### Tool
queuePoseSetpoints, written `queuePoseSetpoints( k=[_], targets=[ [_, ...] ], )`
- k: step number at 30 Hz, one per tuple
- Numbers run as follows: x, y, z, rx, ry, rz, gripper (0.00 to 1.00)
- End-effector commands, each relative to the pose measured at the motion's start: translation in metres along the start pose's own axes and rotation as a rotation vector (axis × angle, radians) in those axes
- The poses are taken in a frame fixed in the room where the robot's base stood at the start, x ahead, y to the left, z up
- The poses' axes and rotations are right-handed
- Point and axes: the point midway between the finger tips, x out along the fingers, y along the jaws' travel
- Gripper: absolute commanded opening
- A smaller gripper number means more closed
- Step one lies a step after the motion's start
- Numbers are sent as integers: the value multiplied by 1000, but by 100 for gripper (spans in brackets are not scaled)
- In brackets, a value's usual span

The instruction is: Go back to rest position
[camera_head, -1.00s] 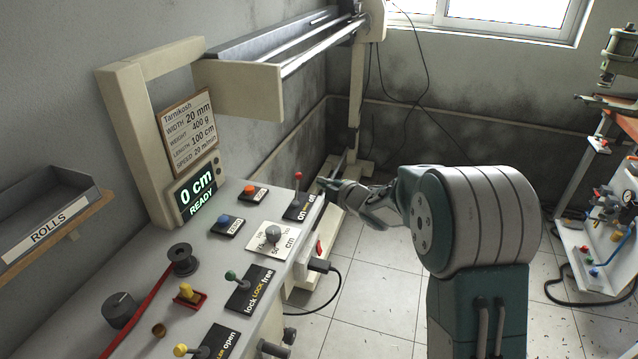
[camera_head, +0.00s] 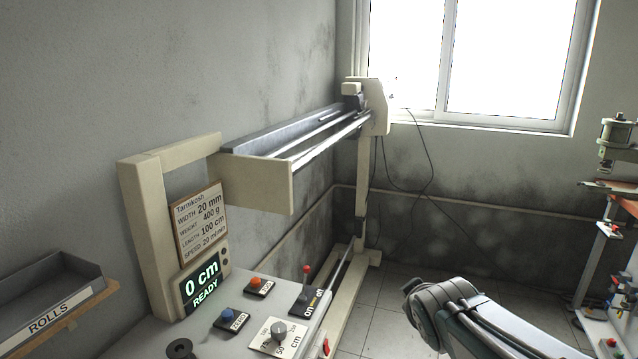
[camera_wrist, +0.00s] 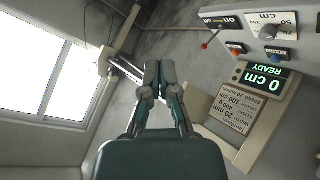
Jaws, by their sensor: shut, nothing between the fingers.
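My gripper (camera_wrist: 160,72) shows in the wrist view, its green fingers shut together with nothing between them. It is in the air, apart from the machine. In the head view only part of my arm shows at the bottom right; the gripper itself is not seen there. The machine's control panel (camera_head: 215,329) is at the lower left of the head view. Its display (camera_head: 200,285) reads "0 cm READY" and also shows upside down in the wrist view (camera_wrist: 267,81). The red-tipped on/off lever (camera_head: 306,283) stands on the panel, apart from my gripper.
A grey ROLLS tray (camera_head: 40,318) sits on a shelf at the left. The machine's long rail frame (camera_head: 300,150) reaches toward the window (camera_head: 470,60). Another bench with equipment (camera_head: 612,240) is at the right edge. Tiled floor (camera_head: 385,300) between them is open.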

Motion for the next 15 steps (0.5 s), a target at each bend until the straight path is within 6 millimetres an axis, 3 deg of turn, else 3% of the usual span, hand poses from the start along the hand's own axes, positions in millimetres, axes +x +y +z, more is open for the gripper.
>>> queuePoseSetpoints(
  k=[1, 9, 15],
  targets=[
    [-18, -3, 12, 60, -33, -7, 0],
    [-97, -48, 88, 393, -251, -109, 0],
    [-132, -80, 123, 541, -359, -182, 0]
  ],
)
